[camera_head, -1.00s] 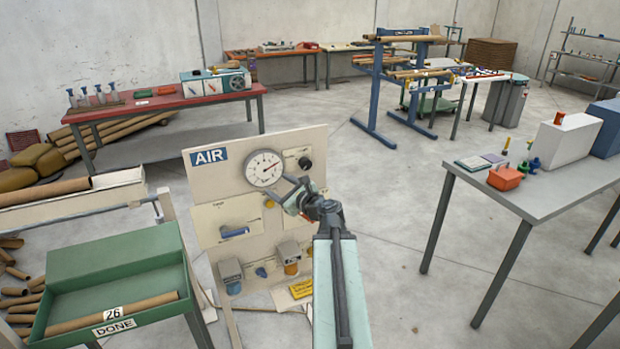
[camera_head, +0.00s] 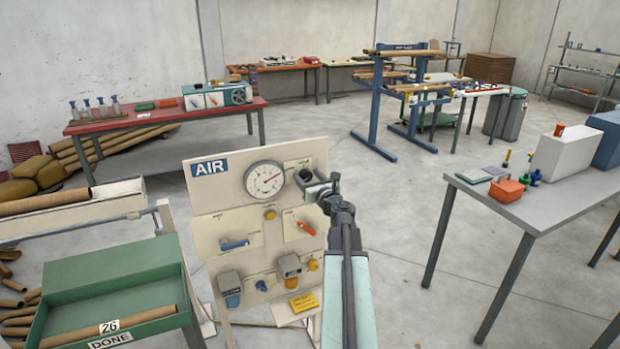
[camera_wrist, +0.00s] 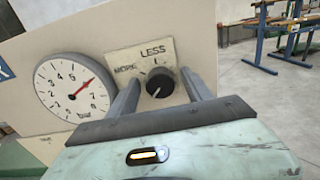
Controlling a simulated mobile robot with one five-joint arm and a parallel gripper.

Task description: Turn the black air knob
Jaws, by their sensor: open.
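The black air knob (camera_wrist: 159,83) sits on a cream plate marked MORE and LESS in the wrist view. In the head view the knob (camera_head: 304,174) is at the upper right of the AIR panel (camera_head: 210,203), partly behind my gripper. My gripper (camera_wrist: 159,82) is open, with one finger on each side of the knob. I cannot tell whether the fingers touch it. In the head view my gripper (camera_head: 309,183) is at the panel's right edge. The round gauge (camera_wrist: 73,90) left of the knob has a red needle pointing up and right.
Below the knob the panel carries a red-orange lever (camera_head: 306,228), a blue lever (camera_head: 234,244) and a yellow tag (camera_head: 303,302). A green tray (camera_head: 115,275) stands at the left. A grey table (camera_head: 520,205) stands at the right. Open floor lies between panel and table.

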